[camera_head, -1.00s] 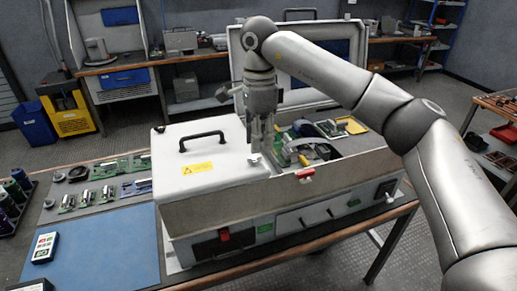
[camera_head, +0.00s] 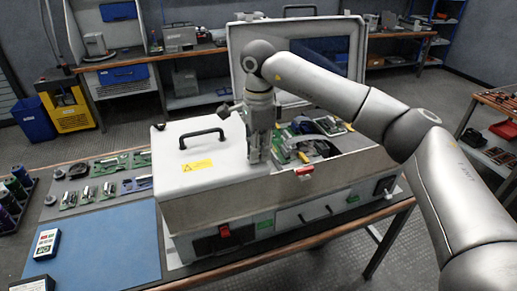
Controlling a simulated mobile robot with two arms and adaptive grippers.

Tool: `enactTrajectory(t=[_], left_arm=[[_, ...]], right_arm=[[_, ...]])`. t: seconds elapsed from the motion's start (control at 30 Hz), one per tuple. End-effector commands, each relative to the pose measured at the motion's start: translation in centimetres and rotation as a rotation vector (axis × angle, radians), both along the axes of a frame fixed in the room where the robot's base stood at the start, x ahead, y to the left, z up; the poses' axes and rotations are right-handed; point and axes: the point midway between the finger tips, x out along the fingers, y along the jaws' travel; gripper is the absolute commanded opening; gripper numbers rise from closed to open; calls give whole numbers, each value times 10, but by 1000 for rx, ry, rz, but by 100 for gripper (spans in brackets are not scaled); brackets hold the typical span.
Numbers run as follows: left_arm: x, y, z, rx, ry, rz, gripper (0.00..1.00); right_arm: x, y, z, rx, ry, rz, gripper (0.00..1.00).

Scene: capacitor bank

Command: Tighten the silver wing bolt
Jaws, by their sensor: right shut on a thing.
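A large grey-white bench unit (camera_head: 300,203) stands on the table, with a white top cover (camera_head: 185,170) on its left part. My right gripper (camera_head: 258,160) points down at the right edge of that cover. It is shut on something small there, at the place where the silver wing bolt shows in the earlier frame. The bolt itself is now hidden behind the fingers. My left gripper is not in view.
The cover carries a black handle (camera_head: 202,140). Circuit boards (camera_head: 312,130) lie in the unit's open right part. A red catch (camera_head: 304,170) sits on its front edge. A blue mat (camera_head: 110,245) and several small boards lie at left.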

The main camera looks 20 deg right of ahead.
Motion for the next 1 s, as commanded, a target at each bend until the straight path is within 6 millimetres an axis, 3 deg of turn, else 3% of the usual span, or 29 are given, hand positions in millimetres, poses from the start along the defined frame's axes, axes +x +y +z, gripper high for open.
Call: enactTrajectory(t=[0.37,1.0], left_arm=[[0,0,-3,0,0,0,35],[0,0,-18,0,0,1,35]], right_arm=[[0,0,0,1,-2,-95,0],[-6,3,0,2,-3,-658,0]])
